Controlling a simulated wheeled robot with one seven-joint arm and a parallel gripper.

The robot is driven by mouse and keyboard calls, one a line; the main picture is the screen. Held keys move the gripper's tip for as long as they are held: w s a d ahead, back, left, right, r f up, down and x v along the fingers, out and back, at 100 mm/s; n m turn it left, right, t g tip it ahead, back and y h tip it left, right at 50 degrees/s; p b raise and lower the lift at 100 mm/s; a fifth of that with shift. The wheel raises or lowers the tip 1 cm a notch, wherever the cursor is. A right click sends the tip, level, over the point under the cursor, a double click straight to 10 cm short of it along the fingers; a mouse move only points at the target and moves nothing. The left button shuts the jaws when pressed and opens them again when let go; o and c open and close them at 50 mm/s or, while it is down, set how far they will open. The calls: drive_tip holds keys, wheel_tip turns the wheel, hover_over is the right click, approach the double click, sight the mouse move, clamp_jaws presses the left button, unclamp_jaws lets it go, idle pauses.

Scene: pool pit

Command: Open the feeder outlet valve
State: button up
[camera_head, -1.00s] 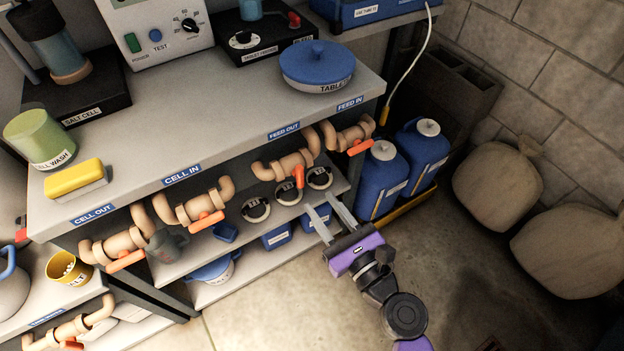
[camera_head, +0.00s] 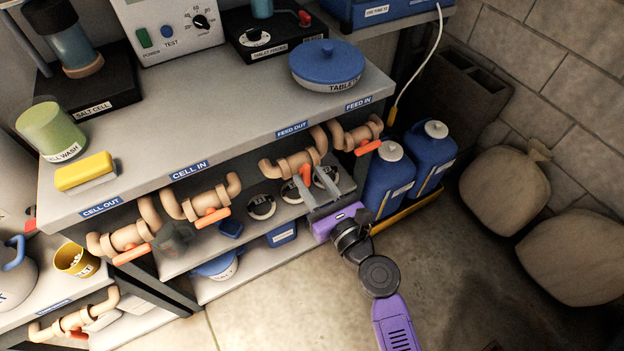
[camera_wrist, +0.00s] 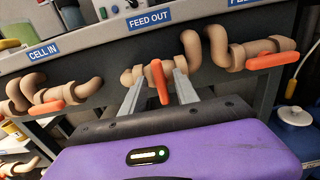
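The feeder outlet valve (camera_head: 296,162) is a tan pipe fitting under the FEED OUT label (camera_head: 291,129) on the bench's front edge. Its orange handle (camera_head: 306,174) sticks out across the pipe and shows upright in the wrist view (camera_wrist: 160,82). My gripper (camera_head: 311,177) is open, its two grey fingers reaching toward the valve. In the wrist view, the handle stands between the fingers, with a gap visible on each side. The far end of the fingers overlaps the pipe in view, so I cannot tell whether they touch it.
The FEED IN valve (camera_head: 356,136) is close on the right, its orange handle along the pipe. The CELL IN valve (camera_head: 201,203) and CELL OUT valve (camera_head: 125,238) are left. A lower shelf with round black-lidded containers (camera_head: 261,207) lies below. Blue jugs (camera_head: 389,175) stand right.

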clamp_jaws()
drive_tip(key=shift+n, duration=0.3)
drive_tip(key=n+b, duration=0.1)
drive_tip(key=n, duration=0.2)
drive_tip(key=shift+s+a+f, duration=0.1)
drive_tip(key=n+b, duration=0.1)
drive_tip(key=n, duration=0.1)
drive_tip(key=n+b, duration=0.1)
drive_tip(key=n, duration=0.2)
drive_tip(key=shift+s+a+f, duration=0.1)
drive_tip(key=shift+f, duration=0.05)
drive_tip(key=n+b, duration=0.3)
drive_tip(key=n, duration=0.2)
drive_tip(key=shift+a+f, duration=0.1)
drive_tip(key=shift+f, duration=0.05)
drive_tip(key=shift+n+b, duration=0.85)
drive_tip(key=shift+n, duration=1.25)
